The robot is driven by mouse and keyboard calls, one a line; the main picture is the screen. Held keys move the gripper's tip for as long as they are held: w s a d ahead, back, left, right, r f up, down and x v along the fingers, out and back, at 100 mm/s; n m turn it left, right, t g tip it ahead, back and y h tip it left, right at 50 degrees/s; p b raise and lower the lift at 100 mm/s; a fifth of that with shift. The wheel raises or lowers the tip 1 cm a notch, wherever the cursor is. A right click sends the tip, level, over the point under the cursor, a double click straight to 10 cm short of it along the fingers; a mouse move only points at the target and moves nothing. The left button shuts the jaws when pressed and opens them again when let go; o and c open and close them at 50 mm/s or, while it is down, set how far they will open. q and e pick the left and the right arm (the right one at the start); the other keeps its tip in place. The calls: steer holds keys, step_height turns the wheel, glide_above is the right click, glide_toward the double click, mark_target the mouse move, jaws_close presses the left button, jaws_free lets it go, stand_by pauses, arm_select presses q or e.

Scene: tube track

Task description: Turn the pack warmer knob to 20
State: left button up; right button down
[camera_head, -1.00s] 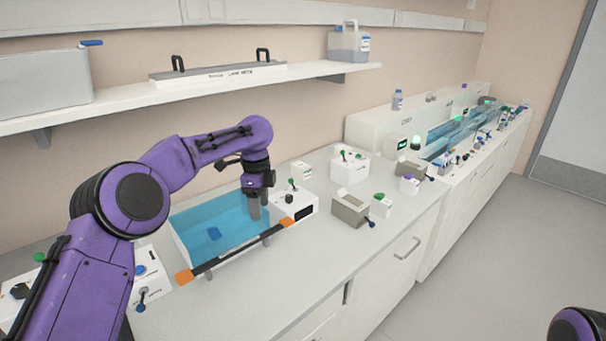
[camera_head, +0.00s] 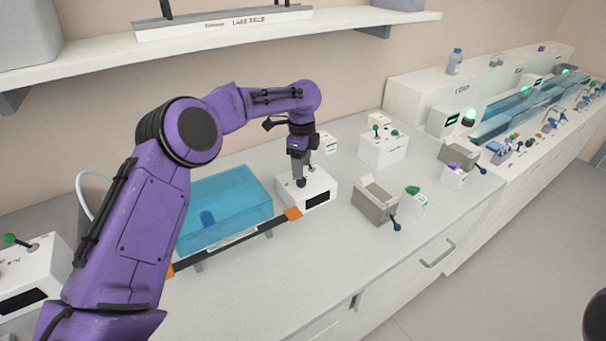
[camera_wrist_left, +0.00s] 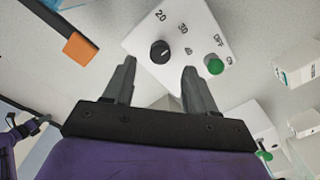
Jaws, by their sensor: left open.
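The pack warmer's white control box (camera_head: 318,188) stands at the right end of the blue water bath (camera_head: 228,205). My left gripper (camera_head: 301,184) is over the box, pointing down at the knob. In the left wrist view its two fingers (camera_wrist_left: 158,68) are apart, with the knob between and beyond their tips, and nothing is held. In the head view the gripper partly hides the knob.
A black bar with orange ends (camera_head: 240,240) runs along the bath's front. A white box with green-tipped levers (camera_head: 383,150) stands behind. The front counter is clear.

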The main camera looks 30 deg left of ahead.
mark_target(301, 182)
arm_select(q)
step_height(301, 182, down, 5)
steer(key=shift+r, duration=0.1)
jaws_close()
steer(key=c, duration=1.1)
jaws_free()
steer(key=shift+r+n+p, duration=0.25)
steer(key=shift+n+p, duration=0.15)
steer(key=shift+p, duration=0.7)
steer(key=shift+o, duration=0.2)
steer(key=n+p, duration=0.3)
steer(key=shift+p, duration=0.35)
steer(key=shift+f+n+p, duration=0.1)
steer(key=shift+n+p, duration=0.6)
steer(key=shift+n, duration=0.5)
steer(key=shift+n+p, duration=0.45)
steer(key=shift+n, duration=0.85)
steer(key=shift+f, duration=0.1)
steer(key=o, duration=1.1)
steer(key=shift+c, duration=0.2)
